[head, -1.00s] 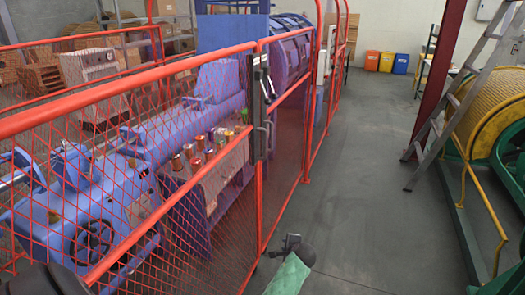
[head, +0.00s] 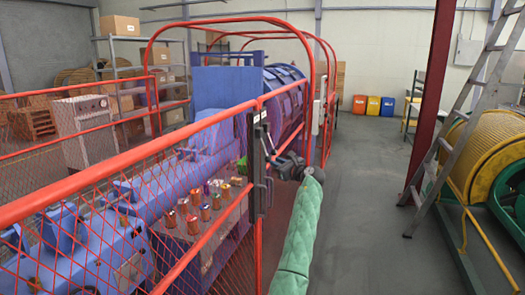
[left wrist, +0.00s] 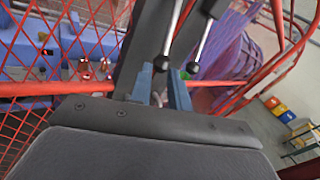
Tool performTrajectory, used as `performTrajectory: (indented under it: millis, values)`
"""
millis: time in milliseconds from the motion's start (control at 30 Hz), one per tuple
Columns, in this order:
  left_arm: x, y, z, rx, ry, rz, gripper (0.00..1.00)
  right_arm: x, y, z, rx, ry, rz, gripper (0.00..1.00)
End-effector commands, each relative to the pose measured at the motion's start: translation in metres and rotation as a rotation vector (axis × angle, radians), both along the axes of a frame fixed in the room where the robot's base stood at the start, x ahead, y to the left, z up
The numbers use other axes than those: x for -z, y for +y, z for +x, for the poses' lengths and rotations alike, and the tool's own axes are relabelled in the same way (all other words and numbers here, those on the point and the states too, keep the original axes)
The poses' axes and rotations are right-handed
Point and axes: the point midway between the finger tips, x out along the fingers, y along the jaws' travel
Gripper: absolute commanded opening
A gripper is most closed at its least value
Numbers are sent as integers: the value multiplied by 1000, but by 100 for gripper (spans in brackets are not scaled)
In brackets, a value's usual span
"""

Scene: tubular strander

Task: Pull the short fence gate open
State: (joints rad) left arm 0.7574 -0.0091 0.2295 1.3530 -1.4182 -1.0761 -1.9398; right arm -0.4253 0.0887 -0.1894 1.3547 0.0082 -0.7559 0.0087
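The red fence (head: 130,160) with mesh panels runs from the near left to the far middle. A dark latch plate with a handle (head: 258,165) sits on its upright at mid-frame; I cannot tell which panel is the short gate. My left gripper (head: 274,160) is just right of the handle, and its green-sleeved arm rises from below. In the left wrist view, its two blue-grey fingers (left wrist: 161,88) are apart, with a small pale piece between or behind them; contact is unclear. Levers with black ball knobs (left wrist: 193,68) show close ahead. My right gripper is not in view.
Blue machinery (head: 160,170) with several small spools stands behind the fence. The grey floor (head: 365,200) right of the fence is clear. A ladder (head: 465,110), a red post (head: 432,90) and a yellow cable drum (head: 490,150) stand at the right.

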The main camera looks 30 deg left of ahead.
Motion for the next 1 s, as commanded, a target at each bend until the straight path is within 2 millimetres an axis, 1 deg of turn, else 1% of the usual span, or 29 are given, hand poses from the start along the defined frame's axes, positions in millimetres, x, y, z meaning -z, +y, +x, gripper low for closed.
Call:
performTrajectory:
  millis: [33, 100, 200, 367, 700, 833, 1000]
  values:
    - [-10, 1, 2, -5, 11, 12, 18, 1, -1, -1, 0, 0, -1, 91]
    - [-18, 3, 4, -12, 25, 26, 18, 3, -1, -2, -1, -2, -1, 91]
    - [-24, 7, 5, -15, 34, 34, 18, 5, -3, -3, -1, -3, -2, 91]
    - [-26, 22, 10, -16, 34, 35, 18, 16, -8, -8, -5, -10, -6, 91]
    - [-24, 61, 23, -15, 34, 33, 18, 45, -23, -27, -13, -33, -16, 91]
    - [-24, 71, 27, -14, 34, 34, 18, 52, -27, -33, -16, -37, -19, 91]
    - [-23, 77, 28, -15, 32, 33, 18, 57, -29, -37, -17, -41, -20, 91]
